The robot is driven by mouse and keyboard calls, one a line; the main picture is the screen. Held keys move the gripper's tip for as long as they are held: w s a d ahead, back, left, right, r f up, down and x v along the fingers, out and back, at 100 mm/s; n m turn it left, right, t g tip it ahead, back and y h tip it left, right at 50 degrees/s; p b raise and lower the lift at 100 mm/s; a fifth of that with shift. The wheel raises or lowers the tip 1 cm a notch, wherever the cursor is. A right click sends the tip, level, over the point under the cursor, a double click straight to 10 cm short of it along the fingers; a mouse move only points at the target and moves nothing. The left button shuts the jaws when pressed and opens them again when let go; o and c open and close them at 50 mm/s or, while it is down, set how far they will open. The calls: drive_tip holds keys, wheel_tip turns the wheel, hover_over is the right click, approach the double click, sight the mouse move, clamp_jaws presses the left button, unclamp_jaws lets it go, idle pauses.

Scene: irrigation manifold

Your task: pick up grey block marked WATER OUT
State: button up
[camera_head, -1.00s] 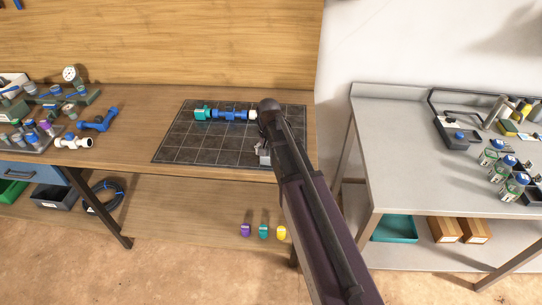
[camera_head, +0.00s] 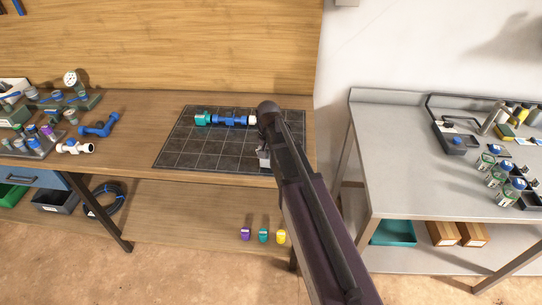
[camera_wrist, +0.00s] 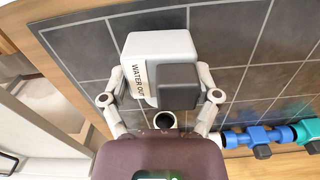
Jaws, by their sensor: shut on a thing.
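The grey block marked WATER OUT (camera_wrist: 150,52) is between the two fingers of my gripper (camera_wrist: 163,90) in the wrist view, with its label facing left. A dark grey square part (camera_wrist: 182,86) and a round dark opening show on its near side. My gripper is shut on the block. In the head view my arm hides most of the gripper, and only a small grey part of the block or gripper (camera_head: 263,158) shows beside it, over the right part of the dark tiled mat (camera_head: 180,150). I cannot tell whether the block touches the mat.
A row of teal, blue and white fittings (camera_head: 230,119) lies along the mat's back; its white end is close to my right finger in the wrist view. More fittings (camera_head: 98,129) lie on the bench at left. A grey table (camera_head: 400,150) with bottles stands at right.

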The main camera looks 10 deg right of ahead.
wheel_tip(320, 180, up, 2)
drive_tip(key=shift+p, duration=0.75)
drive_tip(key=s+a+r+p, duration=0.1)
drive_tip(key=s, duration=1.5)
drive_tip(key=shift+r, duration=0.15)
drive_tip(key=shift+w, duration=0.1)
